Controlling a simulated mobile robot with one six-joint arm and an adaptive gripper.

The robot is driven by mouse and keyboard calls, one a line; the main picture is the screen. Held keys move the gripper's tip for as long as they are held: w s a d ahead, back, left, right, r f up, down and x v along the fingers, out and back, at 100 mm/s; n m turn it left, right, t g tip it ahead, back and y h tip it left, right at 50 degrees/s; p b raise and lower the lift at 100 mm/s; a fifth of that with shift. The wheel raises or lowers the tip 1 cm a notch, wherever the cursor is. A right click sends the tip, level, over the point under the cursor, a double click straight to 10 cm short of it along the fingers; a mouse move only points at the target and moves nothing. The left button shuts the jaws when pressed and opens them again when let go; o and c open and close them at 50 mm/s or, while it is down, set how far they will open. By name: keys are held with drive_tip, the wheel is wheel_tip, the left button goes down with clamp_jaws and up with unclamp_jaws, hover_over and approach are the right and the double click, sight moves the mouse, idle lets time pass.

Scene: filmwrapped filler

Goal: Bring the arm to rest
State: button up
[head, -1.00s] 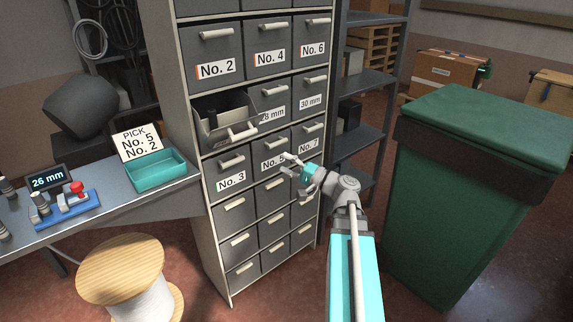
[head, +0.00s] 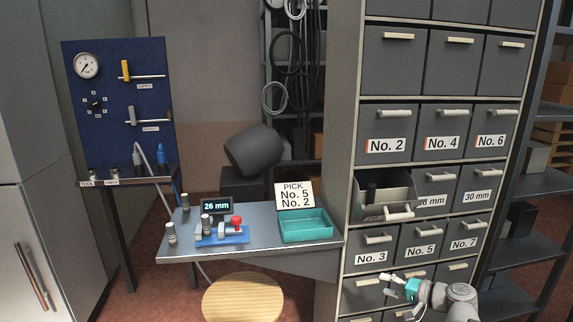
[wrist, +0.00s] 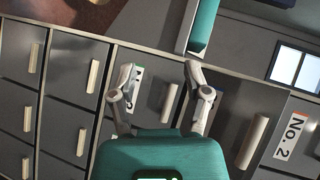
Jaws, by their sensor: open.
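My gripper (head: 397,284) is low at the right in the head view, in front of the drawer cabinet (head: 345,150), below the No. 5 drawer (head: 419,248). In the wrist view my gripper (wrist: 160,85) has its two fingers apart with nothing between them. The No. 2 drawer (wrist: 284,150) shows at the right of the wrist view.
A bench (head: 260,239) at the left of the cabinet holds a teal tray (head: 306,228), a PICK card (head: 295,195) reading No. 5 and No. 2, and a 26 mm display (head: 216,206). A wooden-topped spool (head: 243,300) stands on the floor before it.

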drive_tip(key=s+a+f+n+g+h, duration=0.6)
drive_tip(key=s+a+f+g+h, duration=0.4)
drive_tip(key=f, duration=0.3)
wheel_tip(320, 180, up, 16)
drive_tip(key=w+h+p, duration=0.1)
drive_tip(key=p, duration=1.5)
drive_tip(key=shift+a+f, duration=0.25)
drive_tip(key=shift+a, duration=0.15)
